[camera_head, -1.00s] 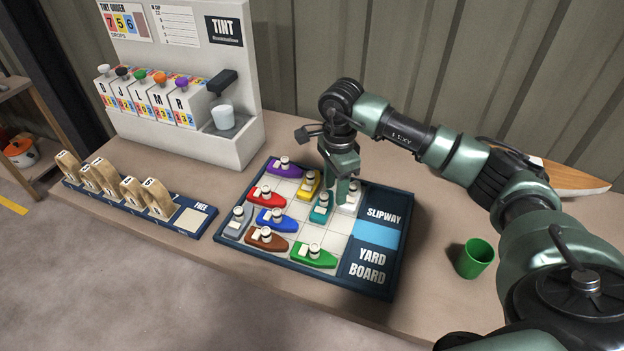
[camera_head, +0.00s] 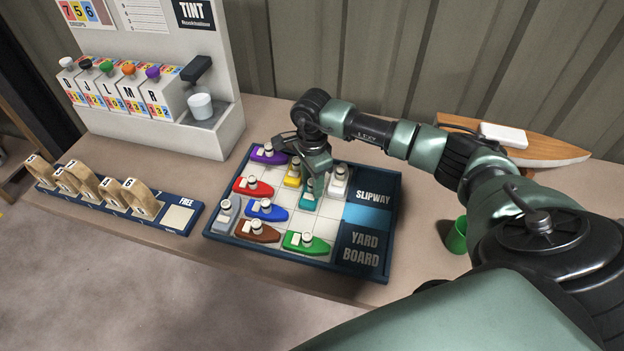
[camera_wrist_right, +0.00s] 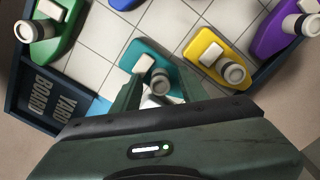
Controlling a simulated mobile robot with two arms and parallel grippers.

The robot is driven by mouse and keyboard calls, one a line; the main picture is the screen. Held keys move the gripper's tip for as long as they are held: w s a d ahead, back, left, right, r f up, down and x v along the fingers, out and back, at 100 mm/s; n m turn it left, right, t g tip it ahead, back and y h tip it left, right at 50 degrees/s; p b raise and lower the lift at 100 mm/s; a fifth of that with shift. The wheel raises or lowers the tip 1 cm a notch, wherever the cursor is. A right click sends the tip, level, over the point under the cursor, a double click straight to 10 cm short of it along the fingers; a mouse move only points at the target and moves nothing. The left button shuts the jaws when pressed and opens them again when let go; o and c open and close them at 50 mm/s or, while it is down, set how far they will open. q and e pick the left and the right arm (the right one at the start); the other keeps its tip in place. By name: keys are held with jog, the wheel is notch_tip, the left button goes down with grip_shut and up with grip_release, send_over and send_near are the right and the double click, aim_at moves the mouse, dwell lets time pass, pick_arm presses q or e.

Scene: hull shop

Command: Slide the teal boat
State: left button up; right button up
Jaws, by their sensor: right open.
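The teal boat (camera_head: 308,198) sits on the yard board (camera_head: 339,223), between the yellow boat (camera_head: 292,173) and the white boat (camera_head: 338,180). In the wrist view the teal boat (camera_wrist_right: 150,64) lies between the two fingers of my right gripper (camera_wrist_right: 160,88), with its round funnel between them. In the head view my right gripper (camera_head: 311,178) is over the teal boat and partly hides it. The jaws are open; whether a finger touches the boat is unclear. My left gripper is not in view.
Red (camera_head: 254,186), blue (camera_head: 266,210), brown (camera_head: 258,232), green (camera_head: 306,243), purple (camera_head: 268,154) and grey (camera_head: 225,215) boats stand close by on the board. A green cup (camera_head: 457,236) stands right of it. Bare white squares lie below the teal boat.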

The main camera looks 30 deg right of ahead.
jog(key=c, duration=0.6)
grip_shut()
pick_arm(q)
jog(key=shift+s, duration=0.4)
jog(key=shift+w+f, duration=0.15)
pick_arm(e)
jog(key=shift+w+d, duration=0.1)
